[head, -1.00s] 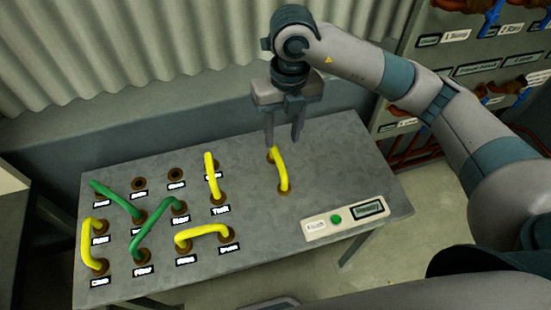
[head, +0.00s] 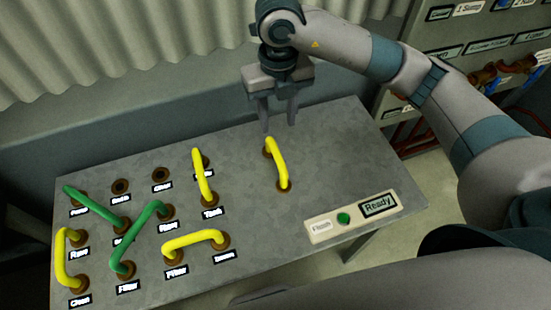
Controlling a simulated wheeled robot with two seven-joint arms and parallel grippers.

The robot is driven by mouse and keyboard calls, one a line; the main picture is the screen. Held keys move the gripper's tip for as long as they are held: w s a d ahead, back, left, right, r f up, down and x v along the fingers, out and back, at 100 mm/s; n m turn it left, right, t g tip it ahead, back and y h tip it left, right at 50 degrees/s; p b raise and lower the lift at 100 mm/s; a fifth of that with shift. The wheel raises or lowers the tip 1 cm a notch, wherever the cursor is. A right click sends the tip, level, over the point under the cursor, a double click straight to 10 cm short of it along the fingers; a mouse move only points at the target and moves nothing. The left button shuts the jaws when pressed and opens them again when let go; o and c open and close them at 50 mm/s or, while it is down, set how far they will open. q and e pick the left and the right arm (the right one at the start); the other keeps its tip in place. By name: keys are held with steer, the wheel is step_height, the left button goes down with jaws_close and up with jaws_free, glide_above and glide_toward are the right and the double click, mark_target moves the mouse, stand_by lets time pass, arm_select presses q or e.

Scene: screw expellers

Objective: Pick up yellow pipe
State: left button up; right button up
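Several yellow pipes sit in sockets on the grey table. One yellow pipe (head: 280,166) stands apart from the rest, right of the labelled sockets. Another yellow pipe (head: 201,175) is at the Tank socket, a third (head: 193,240) lies near the front, and one more (head: 62,258) is at the left edge. My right gripper (head: 279,124) points down at the far end of the separate pipe. Its two fingers are spread with nothing between them. The left fingertip appears close to the pipe's far end; contact cannot be told. My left gripper is not in view.
Two green pipes (head: 97,207) (head: 136,236) link sockets on the left of the table (head: 330,150). A panel (head: 322,226) with a green button and a "Ready" display lies at the right front. A corrugated wall stands behind; a rack with pipes is at the upper right.

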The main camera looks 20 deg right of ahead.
mark_target(277, 152)
steer(key=shift+s, duration=0.15)
steer(key=shift+f+p, duration=1.2)
steer(key=shift+f, duration=4.9)
steer(key=shift+a+f+p, duration=0.1)
steer(key=shift+f+p, duration=0.65)
step_height(277, 152, down, 4)
steer(key=shift+r+p, duration=0.2)
steer(key=shift+p, duration=0.45)
steer(key=shift+w, duration=0.2)
steer(key=shift+f+b, duration=0.3)
